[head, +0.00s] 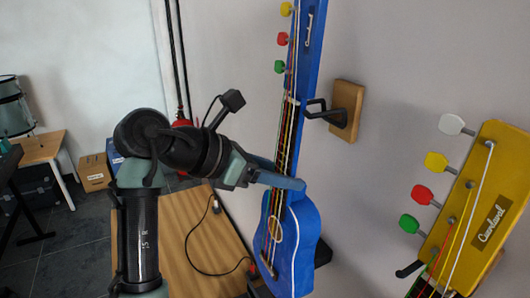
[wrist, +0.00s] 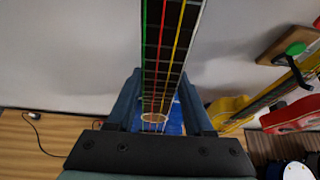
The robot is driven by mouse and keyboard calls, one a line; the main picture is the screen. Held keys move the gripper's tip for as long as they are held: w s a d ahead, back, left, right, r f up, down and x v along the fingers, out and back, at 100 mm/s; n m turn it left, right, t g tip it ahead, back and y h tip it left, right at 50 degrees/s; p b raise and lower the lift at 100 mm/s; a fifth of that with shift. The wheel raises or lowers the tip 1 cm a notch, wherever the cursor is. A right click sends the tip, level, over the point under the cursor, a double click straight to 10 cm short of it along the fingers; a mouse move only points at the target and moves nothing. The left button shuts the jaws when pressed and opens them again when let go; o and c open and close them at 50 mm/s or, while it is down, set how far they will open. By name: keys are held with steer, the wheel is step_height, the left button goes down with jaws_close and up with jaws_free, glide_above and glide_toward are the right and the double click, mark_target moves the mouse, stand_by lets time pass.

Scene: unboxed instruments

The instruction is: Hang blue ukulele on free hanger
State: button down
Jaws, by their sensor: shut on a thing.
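The blue ukulele (head: 303,248) is upright in the head view, its headstock reaching the top edge and its body below. My gripper (head: 288,182) is shut on its neck just above the body. In the wrist view the dark fretboard with coloured strings (wrist: 163,50) runs between my fingers (wrist: 162,85). A hanger with a wooden block (head: 349,104) and black prongs (head: 323,112) is on the wall right of the neck and holds no other instrument. The prongs' tips are close to the neck; I cannot tell if they touch or go around it.
A yellow ukulele (head: 478,210) with coloured pegs hangs at the right, near a black prong (head: 409,270). Yellow (wrist: 228,106) and red (wrist: 288,116) instruments show in the wrist view. A wooden surface (head: 165,235) with a black cable (head: 193,262) lies below. Free room is at left.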

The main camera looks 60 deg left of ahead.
mark_target(300, 178)
steer(key=w+b, duration=0.1)
steer(key=w, duration=0.1)
steer(key=shift+w+d+f, duration=0.1)
steer(key=shift+w, duration=0.3)
steer(key=shift+w+f, duration=0.25)
steer(key=shift+f, duration=0.4)
steer(key=shift+w+r+p, duration=0.1)
steer(key=shift+w+p, duration=0.25)
steer(key=shift+p, duration=0.95)
steer(key=shift+f+p, duration=0.3)
steer(key=shift+p, duration=0.7)
stand_by(0.8)
steer(key=shift+c, duration=1)
jaws_free()
steer(key=shift+d, duration=0.1)
steer(key=shift+f, duration=0.15)
